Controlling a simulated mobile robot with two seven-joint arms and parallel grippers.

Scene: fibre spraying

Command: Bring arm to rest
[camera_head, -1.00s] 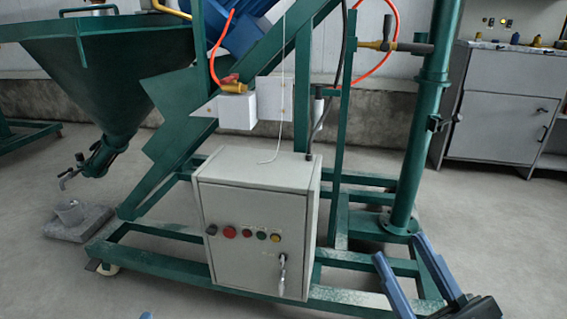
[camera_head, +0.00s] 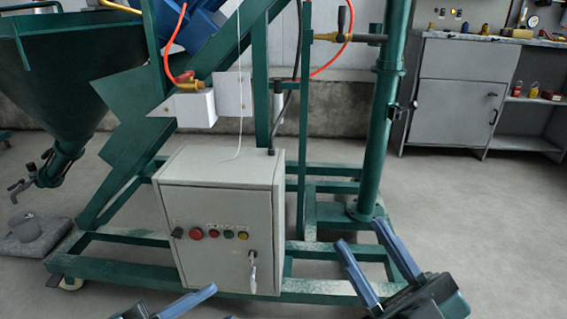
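My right gripper (camera_head: 362,234) is at the lower right. Its two blue fingers stand apart with nothing between them, so it is open. It points up and left, in front of the green machine frame (camera_head: 215,239). My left gripper (camera_head: 221,303) is only partly in view at the bottom edge. One blue finger shows, with a small blue tip to its lower right and a gap between them; the rest is cut off. I see nothing in it.
A grey control box (camera_head: 222,228) with several buttons sits on the frame. A green hopper (camera_head: 60,85) is at left, above a grey block (camera_head: 32,238) on the floor. A grey cabinet (camera_head: 458,90) stands at the back right. The floor (camera_head: 480,215) at right is clear.

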